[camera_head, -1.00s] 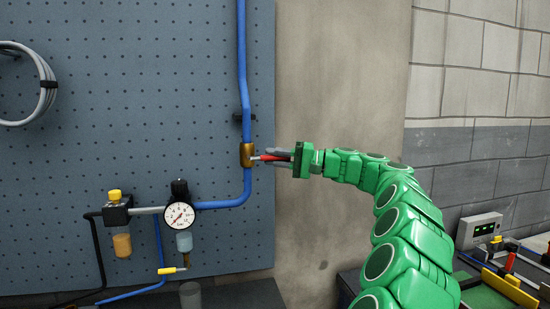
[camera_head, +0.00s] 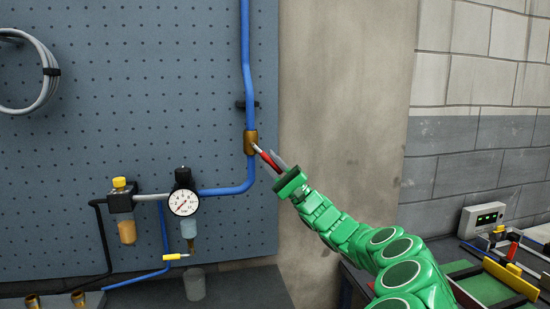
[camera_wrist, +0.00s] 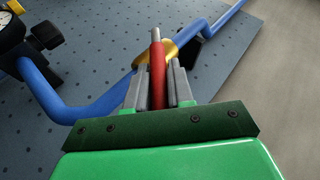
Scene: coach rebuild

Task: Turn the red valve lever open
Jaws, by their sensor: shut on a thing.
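The red valve lever (camera_head: 267,158) sticks out from the brass valve body (camera_head: 251,142) on the blue pipe. It slants down to the right, with its bare metal stem at the valve end. My gripper (camera_head: 277,164) is shut on the lever's red grip, coming from the lower right. In the wrist view the red lever (camera_wrist: 158,80) lies between my two grey fingers (camera_wrist: 158,88), and the brass valve body (camera_wrist: 172,51) shows behind it. The lever's outer end is hidden by my gripper.
A pressure gauge (camera_head: 184,203) and a filter with a yellow cap (camera_head: 122,200) hang on the perforated board (camera_head: 120,90) at lower left. A coiled grey hose (camera_head: 45,85) hangs at upper left. A grey cup (camera_head: 195,285) stands below. The wall right of the valve is bare.

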